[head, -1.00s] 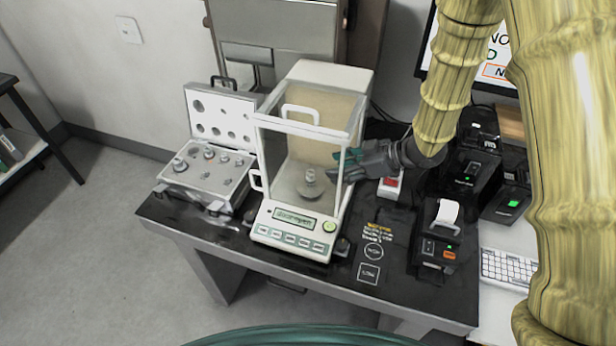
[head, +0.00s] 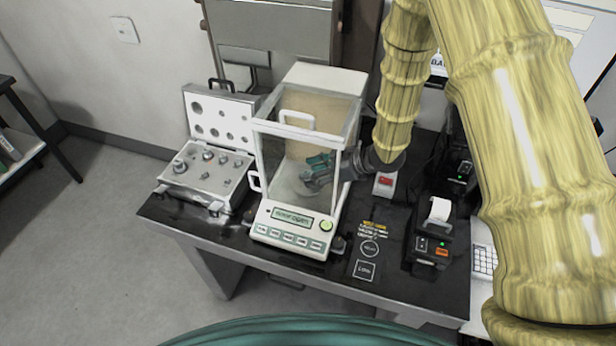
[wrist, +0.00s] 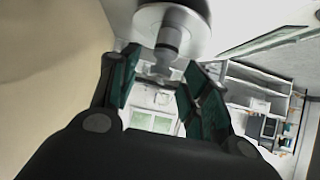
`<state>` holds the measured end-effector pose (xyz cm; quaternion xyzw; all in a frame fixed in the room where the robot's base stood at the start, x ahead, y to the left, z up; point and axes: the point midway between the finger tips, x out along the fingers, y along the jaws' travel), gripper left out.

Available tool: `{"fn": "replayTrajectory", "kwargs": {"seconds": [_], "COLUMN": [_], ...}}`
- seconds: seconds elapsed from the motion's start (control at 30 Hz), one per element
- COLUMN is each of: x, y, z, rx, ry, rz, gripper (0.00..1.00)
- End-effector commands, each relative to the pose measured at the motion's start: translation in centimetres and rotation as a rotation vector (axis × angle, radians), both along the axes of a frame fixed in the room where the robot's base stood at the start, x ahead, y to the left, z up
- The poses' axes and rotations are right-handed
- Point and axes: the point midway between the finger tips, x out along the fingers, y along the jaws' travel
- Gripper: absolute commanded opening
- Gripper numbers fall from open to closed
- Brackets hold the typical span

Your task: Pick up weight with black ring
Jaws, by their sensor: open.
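My gripper (head: 320,168) reaches through the right side of the glass balance (head: 298,222), its fingers inside the chamber over the pan. A silver weight (wrist: 167,45) stands on the round pan (wrist: 205,20) in the wrist view. The open fingers of my gripper (wrist: 160,72) lie on either side of its knobbed end, with gaps showing. In the head view my gripper mostly hides this weight. Other silver weights (head: 180,166) sit in the open weight case (head: 190,180) left of the balance.
The balance's glass walls and frame stand close around my gripper. A small box with a red top (head: 384,182) is just right of the balance. A printer (head: 430,240) and other black devices (head: 460,172) stand further right. The dark table (head: 340,284) has clear room at its front edge.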

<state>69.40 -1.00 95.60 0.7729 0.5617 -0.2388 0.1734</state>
Motion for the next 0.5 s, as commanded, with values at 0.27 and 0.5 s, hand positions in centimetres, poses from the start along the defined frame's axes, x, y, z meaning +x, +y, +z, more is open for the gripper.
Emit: {"fn": "replayTrajectory", "kwargs": {"seconds": [0.27,0.5], "x": [-0.01,0.00], "y": [-0.01,-0.01], "z": [-0.04,0.00], "rx": [0.000,0.000], "ry": [0.000,0.000], "rz": [0.000,0.000], "gripper": [0.29,0.00]}}
